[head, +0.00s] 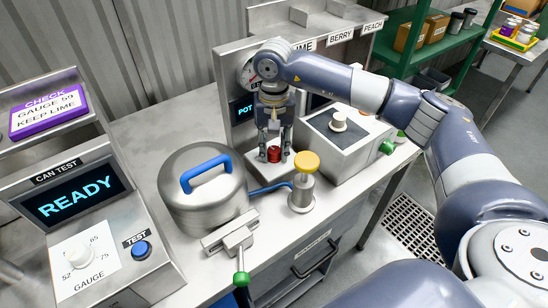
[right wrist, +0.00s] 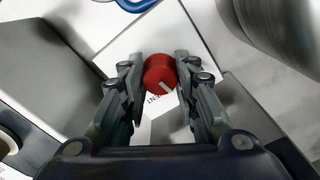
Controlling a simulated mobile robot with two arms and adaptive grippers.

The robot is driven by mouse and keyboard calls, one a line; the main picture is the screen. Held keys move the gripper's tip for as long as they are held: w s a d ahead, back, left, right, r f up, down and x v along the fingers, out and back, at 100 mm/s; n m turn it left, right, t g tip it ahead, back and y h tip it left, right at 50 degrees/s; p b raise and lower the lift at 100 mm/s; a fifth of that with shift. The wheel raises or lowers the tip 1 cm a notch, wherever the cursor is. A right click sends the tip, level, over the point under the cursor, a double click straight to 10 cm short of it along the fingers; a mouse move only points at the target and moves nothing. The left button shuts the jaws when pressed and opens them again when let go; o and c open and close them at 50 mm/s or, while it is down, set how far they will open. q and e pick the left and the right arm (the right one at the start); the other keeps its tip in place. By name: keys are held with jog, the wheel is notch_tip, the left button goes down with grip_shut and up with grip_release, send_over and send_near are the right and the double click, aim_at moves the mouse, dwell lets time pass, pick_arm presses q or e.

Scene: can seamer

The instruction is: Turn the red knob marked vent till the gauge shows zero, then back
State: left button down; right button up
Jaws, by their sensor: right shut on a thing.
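The red vent knob (head: 274,154) sits on a white plate behind the pot. In the right wrist view the knob (right wrist: 160,72) has a white pointer line slanting down and right, with part of its label showing beside it. My right gripper (head: 275,148) comes from above and is shut on the knob, one finger on each side. A round gauge (head: 247,72) on the upright panel is partly hidden by my right wrist, and I cannot read its needle. My left gripper is not in view.
A steel pot (head: 203,188) with a blue handle stands left of the knob. A yellow-topped plunger (head: 306,163) stands close to its right, and a steel box (head: 342,140) beyond. A can test panel (head: 85,205) reading READY is at left. A green-tipped lever (head: 240,275) is in front.

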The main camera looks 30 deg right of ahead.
aim_at(274, 150)
jog(key=n+b, duration=0.3)
jog(key=shift+f+n, duration=0.1)
jog(key=shift+n, duration=0.2)
jog(key=shift+n+b, duration=0.85)
jog(key=shift+n, duration=0.45)
jog(key=shift+r, duration=0.2)
jog(key=o, duration=1.1)
notch_tip(274, 150, up, 12)
jog(key=shift+f, duration=0.1)
